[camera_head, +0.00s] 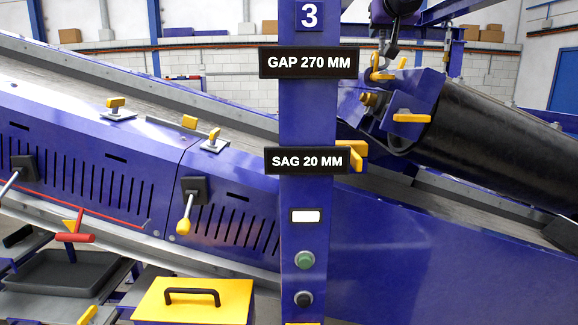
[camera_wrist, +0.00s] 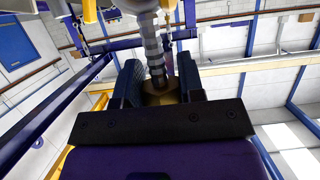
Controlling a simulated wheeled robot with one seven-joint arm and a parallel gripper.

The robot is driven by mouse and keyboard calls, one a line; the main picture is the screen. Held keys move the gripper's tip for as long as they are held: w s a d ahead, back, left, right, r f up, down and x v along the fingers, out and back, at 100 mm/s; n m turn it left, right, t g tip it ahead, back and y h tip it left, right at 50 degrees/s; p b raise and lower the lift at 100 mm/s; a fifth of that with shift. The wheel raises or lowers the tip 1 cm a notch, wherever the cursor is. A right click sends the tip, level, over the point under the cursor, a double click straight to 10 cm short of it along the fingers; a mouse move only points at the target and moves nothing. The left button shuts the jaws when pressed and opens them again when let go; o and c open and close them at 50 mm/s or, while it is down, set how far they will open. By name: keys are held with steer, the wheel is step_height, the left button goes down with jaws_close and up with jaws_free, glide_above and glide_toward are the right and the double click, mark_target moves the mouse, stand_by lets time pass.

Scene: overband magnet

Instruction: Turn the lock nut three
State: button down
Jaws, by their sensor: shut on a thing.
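In the wrist view, a brass-coloured nut (camera_wrist: 160,96) sits low between the jaws, around a grey threaded rod (camera_wrist: 151,42) that runs up out of the picture. My gripper (camera_wrist: 159,80) is shut on this nut, with one dark ribbed jaw on each side. The nut's lower part is hidden behind the black gripper body. No number shows on the nut in this view. In the head view, a blue post (camera_head: 305,120) bears a "3" plate (camera_head: 309,15) and signs reading GAP 270 MM (camera_head: 308,63) and SAG 20 MM (camera_head: 305,161). My gripper cannot be made out there.
A large black cylinder (camera_head: 490,135) with a blue, yellow-handled end frame lies right of the post. A blue slotted conveyor cover (camera_head: 90,165) slopes behind it at left. A yellow-lidded box (camera_head: 240,300), a black tray (camera_head: 60,272) and a red-handled tool (camera_head: 75,238) are in front.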

steer(key=shift+f+m+h, duration=0.1)
steer(key=shift+m+h, duration=0.3)
steer(key=shift+h, duration=0.1)
steer(key=shift+m+g+h, duration=0.3)
steer(key=shift+m+h, duration=0.9)
steer(key=shift+h, duration=0.3)
steer(key=shift+m+g+h, duration=0.4)
steer(key=shift+m+h, duration=0.7)
steer(key=shift+h, duration=0.1)
steer(key=c, duration=0.6)
jaws_free()
steer(key=shift+c, duration=0.2)
steer(key=s+a, duration=0.3)
steer(key=s, duration=0.4)
steer(key=shift+s+a, duration=0.15)
steer(key=shift+a, duration=0.1)
